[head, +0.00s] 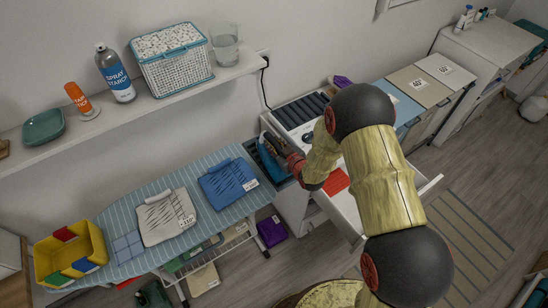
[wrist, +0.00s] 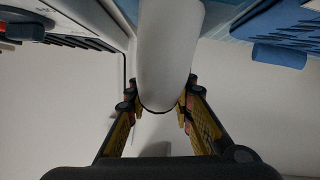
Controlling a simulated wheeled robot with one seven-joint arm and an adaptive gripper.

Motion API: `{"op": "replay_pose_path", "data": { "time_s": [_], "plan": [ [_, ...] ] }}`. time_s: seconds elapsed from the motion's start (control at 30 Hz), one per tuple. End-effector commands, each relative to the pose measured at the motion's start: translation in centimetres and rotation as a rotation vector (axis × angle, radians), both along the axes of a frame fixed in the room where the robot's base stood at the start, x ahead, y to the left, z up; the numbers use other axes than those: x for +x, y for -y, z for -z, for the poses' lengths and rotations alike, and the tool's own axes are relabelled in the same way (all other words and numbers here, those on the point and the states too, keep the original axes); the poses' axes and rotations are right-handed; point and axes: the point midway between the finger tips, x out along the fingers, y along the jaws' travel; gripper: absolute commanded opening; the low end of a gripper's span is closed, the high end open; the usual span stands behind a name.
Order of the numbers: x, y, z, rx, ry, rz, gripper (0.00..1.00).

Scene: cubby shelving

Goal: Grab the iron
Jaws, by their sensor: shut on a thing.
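The iron (head: 270,163) shows as a partly hidden blue and dark shape beside the right end of the ironing board. My gripper (head: 277,144) is at its upper part, and my arm comes in from the right. In the wrist view, my gripper (wrist: 160,108) has a finger on each side of a pale, rounded, handle-like part (wrist: 167,55), which I take to be the iron's. My gripper is shut on it. The rest of the iron is largely hidden by the fingers and arm.
The striped ironing board (head: 135,202) holds a pale folded garment (head: 165,215), a blue one (head: 228,183) and a yellow bin (head: 70,253). A white cabinet (head: 345,208) with an open drawer stands under my arm. A wall shelf (head: 130,102) runs above.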

Motion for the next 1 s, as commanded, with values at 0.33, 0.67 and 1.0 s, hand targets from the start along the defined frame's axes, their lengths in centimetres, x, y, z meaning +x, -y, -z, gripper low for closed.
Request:
{"op": "replay_pose_path", "data": {
  "time_s": [0.33,0.67,1.0],
  "plan": [
    [0.01,0.03,-0.01,0.0,0.0,0.001,0.0],
    [0.01,0.03,0.0,0.001,0.0,0.001,0.0],
    [0.28,-0.03,-0.43,0.003,0.009,0.001,0.0]
  ]
}}
